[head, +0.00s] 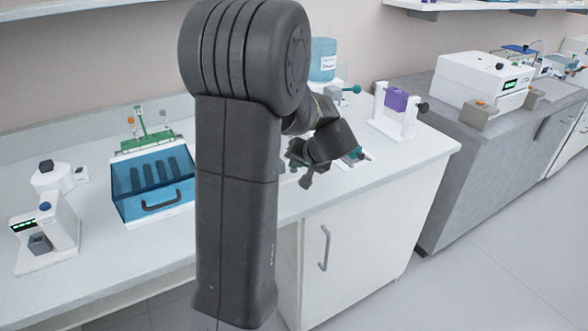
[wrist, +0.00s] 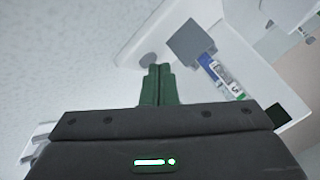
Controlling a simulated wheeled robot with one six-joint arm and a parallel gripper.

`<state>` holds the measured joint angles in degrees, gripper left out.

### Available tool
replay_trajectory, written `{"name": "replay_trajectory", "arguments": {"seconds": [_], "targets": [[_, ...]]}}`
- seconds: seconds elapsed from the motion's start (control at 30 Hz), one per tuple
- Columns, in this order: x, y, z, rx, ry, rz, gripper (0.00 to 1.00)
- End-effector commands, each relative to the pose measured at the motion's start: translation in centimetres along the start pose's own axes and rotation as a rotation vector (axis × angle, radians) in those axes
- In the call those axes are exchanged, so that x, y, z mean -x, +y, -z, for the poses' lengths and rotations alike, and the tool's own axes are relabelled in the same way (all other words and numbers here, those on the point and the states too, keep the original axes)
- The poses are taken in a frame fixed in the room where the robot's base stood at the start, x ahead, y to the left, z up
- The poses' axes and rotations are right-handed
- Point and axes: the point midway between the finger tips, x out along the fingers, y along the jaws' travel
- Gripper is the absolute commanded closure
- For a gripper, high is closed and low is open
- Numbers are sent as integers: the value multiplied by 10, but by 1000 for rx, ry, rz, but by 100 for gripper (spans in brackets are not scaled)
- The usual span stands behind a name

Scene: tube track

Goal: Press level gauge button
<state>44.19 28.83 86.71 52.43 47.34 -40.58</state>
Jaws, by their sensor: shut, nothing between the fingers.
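My gripper (wrist: 158,70) is shut and empty, its two green fingertips together in the wrist view. It also shows in the head view (head: 301,168), to the right of my upright arm link and over the white bench. In the wrist view a white device (wrist: 125,42) lies just beyond the fingertips, with a round grey button-like disc (wrist: 149,60) very close to them. I cannot tell whether they touch. The device also carries a grey square block (wrist: 192,41), and a dark panel (wrist: 277,115) lies at the right. I cannot confirm that it is the level gauge.
A tube with a blue and white label (wrist: 221,77) lies by the grey block. In the head view a blue lidded box (head: 155,187) and a white device with a green display (head: 45,238) stand at left. A purple block on a white stand (head: 397,100) is at right.

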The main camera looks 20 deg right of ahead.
Motion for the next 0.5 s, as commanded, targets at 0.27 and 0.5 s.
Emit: {"name": "replay_trajectory", "arguments": {"seconds": [0.27,0.5], "targets": [[1,-1,1,0,-1,0,100],[10,-7,7,0,1,0,100]]}}
